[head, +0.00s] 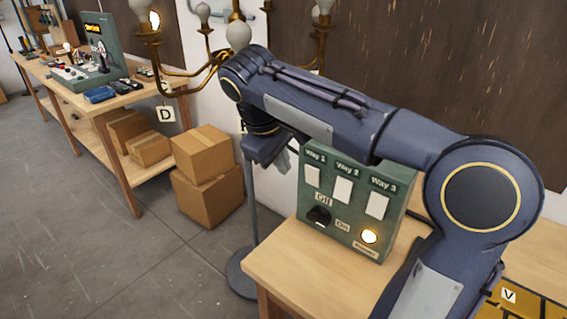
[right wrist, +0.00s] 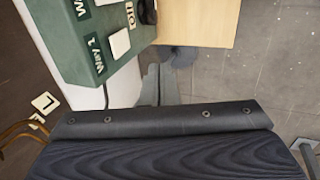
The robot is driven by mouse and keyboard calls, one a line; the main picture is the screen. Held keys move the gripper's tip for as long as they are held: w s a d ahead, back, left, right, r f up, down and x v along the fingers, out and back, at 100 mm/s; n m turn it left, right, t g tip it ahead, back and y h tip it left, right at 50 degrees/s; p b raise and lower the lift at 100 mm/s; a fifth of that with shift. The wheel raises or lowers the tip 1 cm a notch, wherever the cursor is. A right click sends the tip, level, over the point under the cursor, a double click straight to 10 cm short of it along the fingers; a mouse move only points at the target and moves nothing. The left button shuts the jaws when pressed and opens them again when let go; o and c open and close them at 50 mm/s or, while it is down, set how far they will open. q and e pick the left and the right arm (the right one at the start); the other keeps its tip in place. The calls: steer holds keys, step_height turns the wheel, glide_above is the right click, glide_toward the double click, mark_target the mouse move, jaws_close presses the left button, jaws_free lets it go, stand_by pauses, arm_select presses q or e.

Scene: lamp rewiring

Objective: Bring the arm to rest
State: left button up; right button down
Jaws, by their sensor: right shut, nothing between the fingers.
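My right arm (head: 330,105) reaches across the head view from the lower right, with its wrist bent down left of the green switch box. My right gripper (head: 283,160) hangs beside the box's left edge, partly hidden by the wrist. In the right wrist view the fingers (right wrist: 160,84) are shut and empty, near the corner of the box and the wooden table. The green switch box (head: 345,218) stands on the table (head: 290,262). It has white switches marked Way 1 to Way 3, a black Off/On knob (head: 319,215) and a glowing Power light (head: 369,236). My left gripper is out of view.
A brass lamp (head: 195,75) with several bulbs, one lit (head: 154,20), stands behind my wrist on a grey pole (head: 250,215). Cardboard boxes (head: 208,195) and a workbench (head: 125,100) are at left. A yellow tray (head: 530,305) is at lower right. Floor at left is clear.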

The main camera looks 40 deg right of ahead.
stand_by(0.3)
steer(key=s+a+f+m+t+y, duration=0.2)
steer(key=s+a+f+y, duration=0.2)
steer(key=s+f, duration=0.3)
steer(key=s+a+f+m+t+y, duration=0.2)
steer(key=s+a+f+y, duration=0.1)
steer(key=s+a+f, duration=0.3)
steer(key=s+f, duration=0.2)
steer(key=s, duration=0.2)
steer(key=shift+s+m+t+y, duration=0.35)
steer(key=shift+m+t+y, duration=0.05)
steer(key=shift+f, duration=0.1)
